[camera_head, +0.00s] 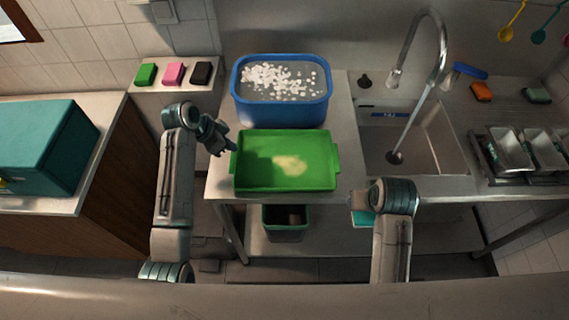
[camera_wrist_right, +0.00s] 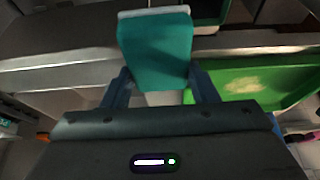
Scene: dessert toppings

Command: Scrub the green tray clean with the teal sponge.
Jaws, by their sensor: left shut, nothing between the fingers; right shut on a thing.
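The green tray (camera_head: 285,184) sits on the metal counter with a pale yellowish stain (camera_head: 290,165) on its floor. It also shows at the right of the right wrist view (camera_wrist_right: 290,72). My left gripper (camera_head: 229,149) is shut and empty at the tray's left rim; I cannot tell whether it touches. My right gripper (camera_wrist_right: 158,78) is shut on the teal sponge (camera_wrist_right: 156,45), which has a pale layer on one side. In the head view only a teal bit of the sponge (camera_head: 363,219) shows beside my right wrist, in front of the counter edge and right of the tray.
A blue tub (camera_head: 282,117) of foamy water stands behind the tray. A sink (camera_head: 425,155) with a tall tap (camera_head: 437,60) is on the right. A dark bin (camera_head: 286,232) is below the counter.

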